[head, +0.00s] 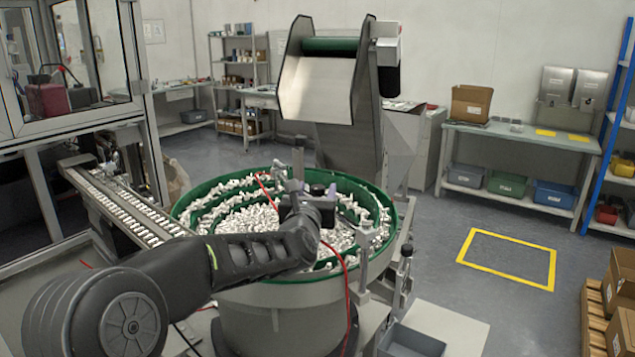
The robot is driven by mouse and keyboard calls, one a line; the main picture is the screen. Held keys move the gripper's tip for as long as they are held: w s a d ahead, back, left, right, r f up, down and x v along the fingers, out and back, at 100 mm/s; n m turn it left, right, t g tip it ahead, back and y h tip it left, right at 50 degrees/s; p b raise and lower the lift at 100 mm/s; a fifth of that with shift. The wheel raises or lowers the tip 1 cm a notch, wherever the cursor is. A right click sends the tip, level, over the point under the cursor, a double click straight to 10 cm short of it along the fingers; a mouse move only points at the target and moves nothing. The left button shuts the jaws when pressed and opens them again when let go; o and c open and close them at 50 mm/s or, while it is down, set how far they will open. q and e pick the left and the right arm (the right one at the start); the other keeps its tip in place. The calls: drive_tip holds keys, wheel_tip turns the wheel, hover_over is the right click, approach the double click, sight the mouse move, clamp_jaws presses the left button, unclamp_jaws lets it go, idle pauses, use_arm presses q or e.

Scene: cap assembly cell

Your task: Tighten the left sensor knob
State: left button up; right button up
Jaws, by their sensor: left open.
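My left gripper (310,190) is open over the bowl, at the end of my black arm that comes in from the left. Nothing can be seen between its fingers. A post with a dark knob-like top (298,144) stands just behind it, apart from the fingers as far as I can tell. Another dark knob (407,250) sits on a bracket at the bowl's right rim. Which of these is the left sensor knob cannot be told. My right gripper is not in view.
The green-lined feeder bowl (392,238) holds many small white parts. A metal linear track (130,208) runs off its left side, and a tall hopper (365,130) stands behind. A red cable (345,280) hangs near my wrist. The floor at right is clear around a yellow square (490,276).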

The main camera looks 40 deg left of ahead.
use_arm(q)
drive_tip(key=shift+x, duration=0.95)
clamp_jaws()
